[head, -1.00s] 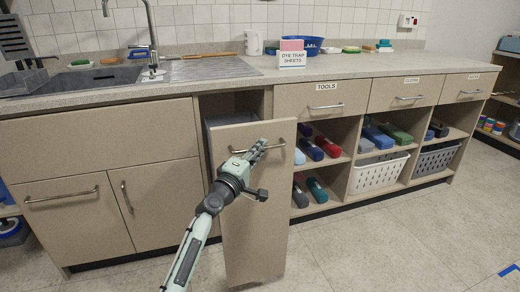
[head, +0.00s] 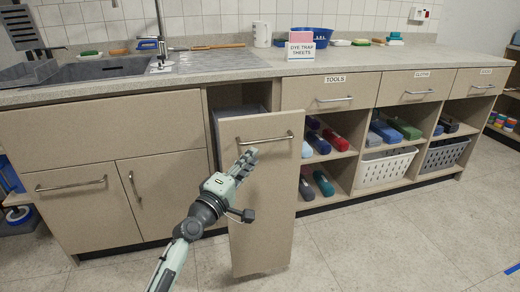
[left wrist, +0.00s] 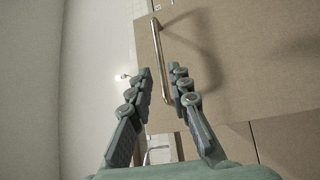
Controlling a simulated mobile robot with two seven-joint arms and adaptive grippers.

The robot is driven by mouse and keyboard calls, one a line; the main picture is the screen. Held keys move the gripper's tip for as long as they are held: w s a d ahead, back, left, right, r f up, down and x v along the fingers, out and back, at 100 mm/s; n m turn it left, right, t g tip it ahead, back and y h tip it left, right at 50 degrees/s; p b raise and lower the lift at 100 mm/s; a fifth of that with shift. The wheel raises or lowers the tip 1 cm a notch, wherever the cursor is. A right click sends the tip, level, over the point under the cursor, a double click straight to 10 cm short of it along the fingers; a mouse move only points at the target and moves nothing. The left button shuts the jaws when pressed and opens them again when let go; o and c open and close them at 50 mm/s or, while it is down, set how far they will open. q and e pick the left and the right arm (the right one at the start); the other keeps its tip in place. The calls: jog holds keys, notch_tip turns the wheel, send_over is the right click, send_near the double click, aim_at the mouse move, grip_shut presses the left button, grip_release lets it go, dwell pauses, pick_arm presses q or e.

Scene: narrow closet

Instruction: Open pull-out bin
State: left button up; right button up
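The pull-out bin's tall beige front (head: 268,215) stands out from the cabinet, with a dark gap and part of a pale bin (head: 236,112) behind its top edge. Its metal bar handle (head: 278,138) runs across near the top. My left gripper (head: 247,158) is just below and left of the handle in the head view. In the left wrist view my left gripper (left wrist: 160,75) has its fingers spread apart, and the handle (left wrist: 160,50) shows ahead between them, not clamped. I cannot tell whether a finger touches it. My right gripper is out of view.
Closed sink cabinet doors (head: 80,205) are to the left. The tiled floor (head: 400,240) in front is clear.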

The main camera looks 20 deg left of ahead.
pick_arm(q)
jog(key=v, duration=0.2)
jog(key=shift+s, duration=0.3)
jog(key=s+d+f+m+g, duration=0.2)
jog(key=s+f+m+g, duration=0.25)
jog(key=f, duration=0.55)
jog(key=s+d+f+m+g, duration=0.2)
jog(key=s+f+m+g, duration=0.3)
jog(key=f, duration=0.6)
jog(key=s+a+f+m+g+y, duration=0.1)
jog(key=s+a+f+m+g, duration=0.1)
jog(key=s, duration=0.5)
jog(key=s+a+f+m+g+y, duration=0.2)
jog(key=s+a+f, duration=0.1)
jog(key=s+f, duration=0.3)
jog(key=s+a+f+m+g+y, duration=0.2)
jog(key=s+a+f, duration=0.1)
jog(key=s, duration=0.5)
jog(key=shift+a+f+g, duration=0.3)
jog(key=shift+f+g, duration=0.05)
jog(key=shift+f, duration=0.45)
jog(key=shift+s, duration=0.1)
